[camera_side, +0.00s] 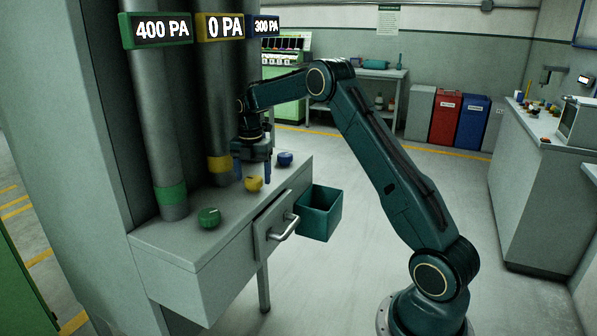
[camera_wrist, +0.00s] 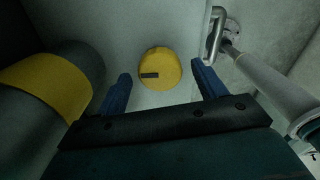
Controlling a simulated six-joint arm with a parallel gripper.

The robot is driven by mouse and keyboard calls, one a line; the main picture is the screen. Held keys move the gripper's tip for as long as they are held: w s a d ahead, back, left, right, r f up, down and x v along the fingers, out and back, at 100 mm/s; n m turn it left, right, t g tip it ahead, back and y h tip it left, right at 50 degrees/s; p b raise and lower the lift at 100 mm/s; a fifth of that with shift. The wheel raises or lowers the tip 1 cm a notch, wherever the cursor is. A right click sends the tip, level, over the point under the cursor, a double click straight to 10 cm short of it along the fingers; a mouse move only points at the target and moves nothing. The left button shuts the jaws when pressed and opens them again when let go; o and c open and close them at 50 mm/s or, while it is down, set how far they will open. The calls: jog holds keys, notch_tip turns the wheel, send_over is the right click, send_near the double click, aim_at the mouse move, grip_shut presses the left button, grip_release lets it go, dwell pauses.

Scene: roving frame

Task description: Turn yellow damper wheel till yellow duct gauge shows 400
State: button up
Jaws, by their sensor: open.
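The yellow damper wheel (camera_side: 253,184) sits on the grey bench top, between a green wheel and a blue wheel. In the wrist view the yellow wheel (camera_wrist: 160,68) shows from above, with a dark mark pointing left. The yellow duct gauge (camera_side: 221,27) reads 0 PA. My gripper (camera_side: 254,170) is above and close to the yellow wheel. In the wrist view my open gripper (camera_wrist: 160,90) has one blue finger on each side of the wheel's near edge, with gaps between. Nothing is held.
The green gauge (camera_side: 157,30) reads 400 PA and the blue gauge (camera_side: 264,26) reads 300 PA. The green wheel (camera_side: 209,217) and blue wheel (camera_side: 285,158) flank the yellow one. Ducts rise close behind. A drawer handle (camera_side: 285,227) and teal bin (camera_side: 319,213) are at the bench front.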

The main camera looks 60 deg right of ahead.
jog(key=shift+f, duration=0.15)
jog(key=c, duration=1)
